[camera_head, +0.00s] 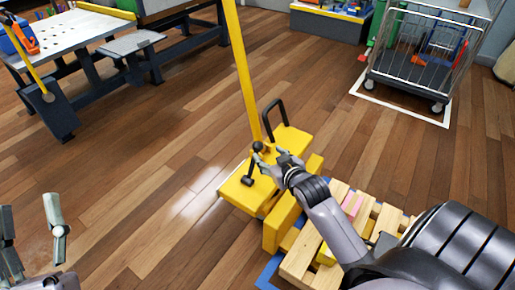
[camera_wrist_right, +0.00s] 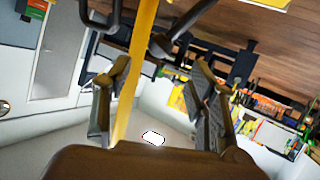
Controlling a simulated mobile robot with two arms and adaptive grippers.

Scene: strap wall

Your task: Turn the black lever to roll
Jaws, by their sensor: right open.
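The black lever (camera_head: 252,166) stands on the yellow unit (camera_head: 240,194) at the foot of a yellow post, in the middle of the head view. It has a dark rounded knob. My right gripper (camera_head: 268,155) is open beside the lever's upper end; I cannot tell whether it touches. In the right wrist view its fingers (camera_wrist_right: 160,75) are apart, with the yellow post (camera_wrist_right: 140,60) seen between them and a dark knobbed rod (camera_wrist_right: 163,44), likely the lever, just beyond. My left gripper (camera_head: 32,230) is open and empty at the lower left, far from the lever.
A black loop handle (camera_head: 275,112) rises behind the lever. A pallet with wooden blocks (camera_head: 300,262) lies under my right arm. A wire cart (camera_head: 415,55) stands at upper right, a workbench (camera_head: 75,35) at upper left. The wooden floor left of the unit is clear.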

